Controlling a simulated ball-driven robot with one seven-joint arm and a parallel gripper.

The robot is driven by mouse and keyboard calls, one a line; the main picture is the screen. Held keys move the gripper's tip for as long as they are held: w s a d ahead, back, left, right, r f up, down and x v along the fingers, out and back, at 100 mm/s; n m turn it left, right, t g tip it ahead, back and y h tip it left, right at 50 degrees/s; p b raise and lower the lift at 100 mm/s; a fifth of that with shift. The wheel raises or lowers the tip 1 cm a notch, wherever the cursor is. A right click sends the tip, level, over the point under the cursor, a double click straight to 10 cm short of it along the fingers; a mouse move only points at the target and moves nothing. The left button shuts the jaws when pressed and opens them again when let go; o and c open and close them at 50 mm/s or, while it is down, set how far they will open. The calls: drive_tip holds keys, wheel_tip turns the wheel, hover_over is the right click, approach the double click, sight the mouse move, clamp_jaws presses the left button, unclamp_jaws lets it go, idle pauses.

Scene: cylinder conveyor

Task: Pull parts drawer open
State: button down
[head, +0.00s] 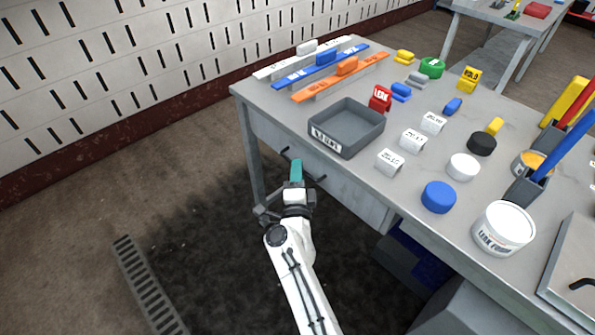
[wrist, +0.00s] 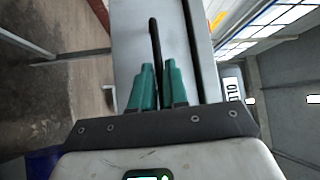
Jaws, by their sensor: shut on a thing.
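The parts drawer (head: 345,192) is a grey front under the near edge of the workbench. A dark bar handle (head: 319,180) is on its front; its far end shows left of my fingers. My gripper (head: 296,164) has teal fingers and is shut on the handle. In the wrist view the handle (wrist: 154,40) runs up as a black bar from between the fingertips (wrist: 159,68), in front of the pale drawer front (wrist: 132,40). I cannot tell whether the drawer stands out from the bench. Its inside is hidden.
The workbench top (head: 420,190) holds a grey tray (head: 345,143) above the drawer, with labelled blocks, round lids and a white tub (head: 503,228). A bench leg (head: 249,160) stands left of my gripper. The floor (head: 200,185) to the left is mostly clear.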

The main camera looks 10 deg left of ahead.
drive_tip(key=s+a+p, duration=0.2)
drive_tip(key=s+a, duration=0.7)
drive_tip(key=s, duration=0.3)
drive_tip(key=s+a+p, duration=0.2)
drive_tip(key=s+a, duration=0.7)
drive_tip(key=s, duration=0.3)
drive_tip(key=shift+a, duration=0.35)
drive_tip(key=shift+s, duration=0.1)
drive_tip(key=c, duration=1.2)
unclamp_jaws()
drive_tip(key=shift+s, duration=0.1)
drive_tip(key=s+d+f, duration=0.1)
drive_tip(key=s, duration=0.9)
drive_tip(key=shift+s+d+f+p, duration=0.15)
drive_tip(key=shift+s+f+p, duration=0.1)
drive_tip(key=shift+f+p, duration=0.05)
